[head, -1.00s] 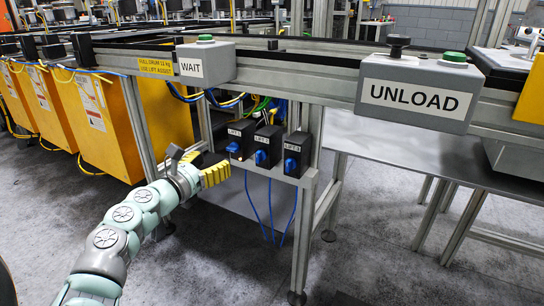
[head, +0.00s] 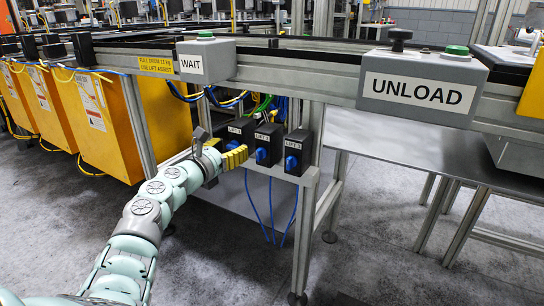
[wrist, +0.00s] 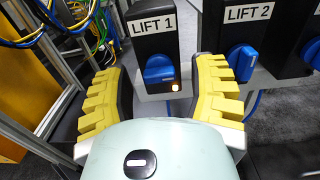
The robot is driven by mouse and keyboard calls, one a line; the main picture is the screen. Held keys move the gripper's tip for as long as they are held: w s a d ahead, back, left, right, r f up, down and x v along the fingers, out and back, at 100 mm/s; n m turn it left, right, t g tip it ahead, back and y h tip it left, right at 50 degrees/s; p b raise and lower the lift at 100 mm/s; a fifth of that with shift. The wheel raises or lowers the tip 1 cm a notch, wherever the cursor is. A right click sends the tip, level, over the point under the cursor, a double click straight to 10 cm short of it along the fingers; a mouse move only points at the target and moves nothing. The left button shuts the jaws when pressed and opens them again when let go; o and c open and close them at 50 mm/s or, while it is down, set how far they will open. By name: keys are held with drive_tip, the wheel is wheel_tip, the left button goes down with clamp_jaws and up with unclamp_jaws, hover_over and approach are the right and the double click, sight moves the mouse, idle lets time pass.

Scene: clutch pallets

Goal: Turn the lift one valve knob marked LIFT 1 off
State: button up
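The LIFT 1 valve box (head: 238,131) is black with a white label, at the left of a row of three. My gripper (wrist: 160,88) is open, with one yellow ribbed finger on each side of the box and nothing held. In the head view my gripper (head: 226,159) is in front of the LIFT 1 box and mostly hides its knob. I cannot tell whether the fingers touch the box.
The LIFT 2 knob (wrist: 242,62) is close beside my right finger. The LIFT 3 box (head: 297,151) stands further right. Cables (wrist: 60,20) hang at the left by a metal frame post (head: 142,125). Yellow bins (head: 100,120) stand left.

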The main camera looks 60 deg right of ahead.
clamp_jaws()
